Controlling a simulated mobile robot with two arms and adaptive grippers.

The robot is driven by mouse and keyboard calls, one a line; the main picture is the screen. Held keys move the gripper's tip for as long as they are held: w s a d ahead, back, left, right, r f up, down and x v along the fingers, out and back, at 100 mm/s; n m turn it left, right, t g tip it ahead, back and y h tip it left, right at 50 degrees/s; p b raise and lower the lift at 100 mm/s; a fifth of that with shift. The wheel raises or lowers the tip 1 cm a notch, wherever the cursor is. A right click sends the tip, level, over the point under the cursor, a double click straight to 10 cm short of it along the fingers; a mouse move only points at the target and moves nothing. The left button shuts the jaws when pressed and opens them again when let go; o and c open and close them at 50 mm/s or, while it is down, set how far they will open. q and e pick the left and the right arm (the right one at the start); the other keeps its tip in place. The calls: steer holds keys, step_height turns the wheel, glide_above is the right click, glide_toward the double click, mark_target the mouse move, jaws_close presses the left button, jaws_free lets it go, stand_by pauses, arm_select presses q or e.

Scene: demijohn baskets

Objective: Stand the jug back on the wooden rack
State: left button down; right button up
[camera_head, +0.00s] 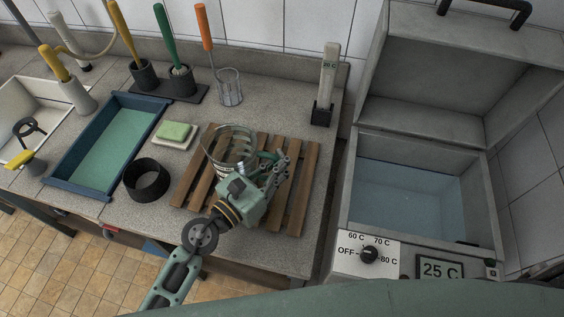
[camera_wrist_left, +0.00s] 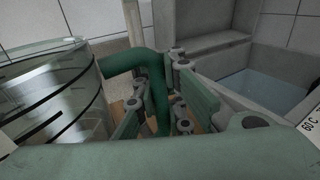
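The clear glass jug (camera_head: 222,146) with dark markings is upright at the back left part of the wooden rack (camera_head: 299,201). It appears to stand on the slats, but its base is partly hidden by my gripper. My left gripper (camera_head: 274,166) is at the jug's right side. In the left wrist view the jug's glass body (camera_wrist_left: 55,100) is at the left, and its green handle (camera_wrist_left: 150,68) runs down between my spread fingers. The right finger looks apart from the handle. My right gripper is not in view.
Left of the rack are a green sponge on a dish (camera_head: 174,133), a black ring (camera_head: 147,180) and a blue tray (camera_head: 107,145). A wire holder (camera_head: 230,88) and a thermometer stand (camera_head: 323,105) are behind. An open water bath (camera_head: 410,200) is to the right.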

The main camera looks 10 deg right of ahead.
mark_target(243, 164)
arm_select(q)
steer(key=shift+f, duration=0.2)
steer(key=c, duration=1.8)
jaws_free()
steer(key=shift+r, duration=0.1)
steer(key=shift+c, duration=0.2)
steer(key=shift+r, duration=0.25)
steer(key=b+v, duration=0.1)
steer(key=v, duration=0.2)
steer(key=b+v, duration=0.1)
steer(key=v, duration=0.3)
steer(key=b+v, duration=0.2)
steer(key=v, duration=0.2)
steer(key=shift+f, duration=0.35)
steer(key=shift+s+a+r, duration=0.25)
steer(key=shift+s+a, duration=0.15)
steer(key=shift+a, duration=0.05)
